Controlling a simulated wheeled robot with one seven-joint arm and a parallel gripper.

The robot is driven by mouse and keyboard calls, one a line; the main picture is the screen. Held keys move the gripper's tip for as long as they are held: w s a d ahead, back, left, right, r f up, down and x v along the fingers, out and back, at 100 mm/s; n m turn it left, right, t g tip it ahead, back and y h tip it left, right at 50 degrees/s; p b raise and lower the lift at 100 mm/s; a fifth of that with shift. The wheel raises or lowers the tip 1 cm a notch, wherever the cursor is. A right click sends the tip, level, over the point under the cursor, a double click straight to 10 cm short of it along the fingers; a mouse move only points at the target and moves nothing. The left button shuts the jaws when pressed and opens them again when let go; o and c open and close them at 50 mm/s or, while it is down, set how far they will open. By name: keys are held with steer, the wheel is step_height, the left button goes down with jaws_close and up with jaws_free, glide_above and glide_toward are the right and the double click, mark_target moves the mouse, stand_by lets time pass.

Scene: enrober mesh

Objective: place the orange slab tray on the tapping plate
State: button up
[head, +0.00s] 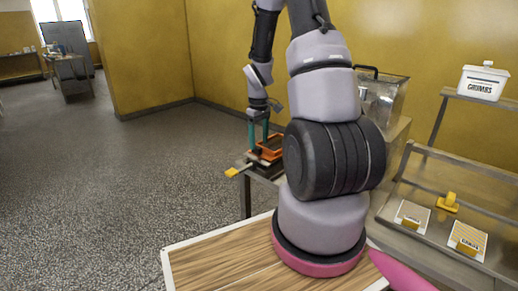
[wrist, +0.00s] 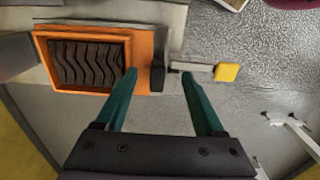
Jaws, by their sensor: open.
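The orange slab tray (wrist: 80,30) is at the upper left of the wrist view. It holds a dark brown slab with wavy grooves. It also shows in the head view (head: 274,154), partly hidden behind my arm. In the head view my gripper (head: 258,142) is at the tray. A pale grey surface (wrist: 178,35) lies around and under the tray; I cannot tell whether this is the tapping plate.
A lever with a yellow end (wrist: 227,72) sticks out right of the tray, by a dark block (wrist: 158,75). A metal container (head: 383,98) stands behind my arm. A glass-sided case (head: 480,205) and a white crumbs tub (head: 484,82) are right. The left floor is clear.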

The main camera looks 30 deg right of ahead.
steer(key=s+a+r+m+t, duration=0.2)
steer(key=s+a+r, duration=0.1)
steer(key=r, duration=0.8)
steer(key=s+a+r+m+t, duration=0.1)
steer(key=s+a+r+m, duration=0.15)
steer(key=r, duration=0.95)
steer(key=s+a+r+m+t+y, duration=0.1)
steer(key=s+a+r+m+t, duration=0.1)
steer(key=s+a+r, duration=0.2)
steer(key=s+a+r+m+t+y, duration=0.1)
steer(key=s+a+r, duration=0.3)
steer(key=s, duration=0.6)
steer(key=shift+r+m+t, duration=0.35)
steer(key=shift+r+t, duration=0.25)
steer(key=shift+r, duration=0.15)
